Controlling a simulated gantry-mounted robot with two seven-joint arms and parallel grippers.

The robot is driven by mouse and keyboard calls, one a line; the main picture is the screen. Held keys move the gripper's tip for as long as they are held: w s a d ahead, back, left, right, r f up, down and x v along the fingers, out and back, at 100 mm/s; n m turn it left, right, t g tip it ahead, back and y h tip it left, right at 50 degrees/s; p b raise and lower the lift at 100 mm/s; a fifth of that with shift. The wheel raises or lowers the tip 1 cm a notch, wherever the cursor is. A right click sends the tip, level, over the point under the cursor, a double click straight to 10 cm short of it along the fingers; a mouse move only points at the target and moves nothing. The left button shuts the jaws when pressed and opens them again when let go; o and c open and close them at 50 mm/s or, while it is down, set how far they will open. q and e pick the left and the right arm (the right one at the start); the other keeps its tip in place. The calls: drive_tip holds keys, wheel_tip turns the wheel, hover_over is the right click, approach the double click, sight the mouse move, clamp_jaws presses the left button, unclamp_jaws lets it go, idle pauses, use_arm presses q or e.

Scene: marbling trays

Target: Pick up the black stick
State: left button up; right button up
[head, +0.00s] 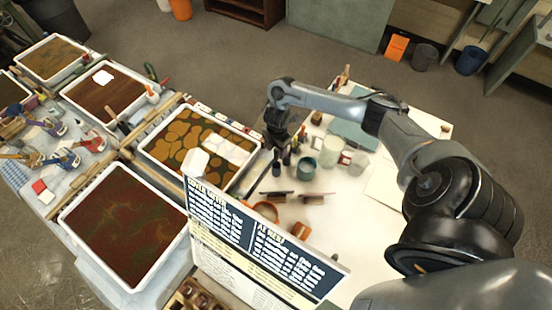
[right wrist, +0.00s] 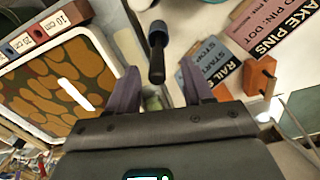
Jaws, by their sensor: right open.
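A black stick (right wrist: 156,62) with a blue-grey, thicker end shows in the right wrist view, just beyond the fingertips and lined up with the gap between them. My right gripper (right wrist: 161,82) is open, its two purple-grey fingers apart with nothing held between them. In the head view my right gripper (head: 278,142) is over the white table, beside the right edge of a marbling tray. From there I cannot clearly tell the stick from the other dark items near the gripper. My left gripper is not in view.
A marbling tray (right wrist: 108,62) with orange blotches lies left of the gripper. Several label plates (right wrist: 204,62) and an orange block (right wrist: 260,76) lie to the right. In the head view, a teal cup (head: 305,168) and jars stand nearby, and a large sign (head: 250,240) stands in front.

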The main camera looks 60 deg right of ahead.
sight(276, 156)
drive_tip(key=shift+w+f, duration=0.15)
drive_tip(key=shift+f, duration=2.4)
drive_tip(key=shift+c, duration=0.2)
clamp_jaws()
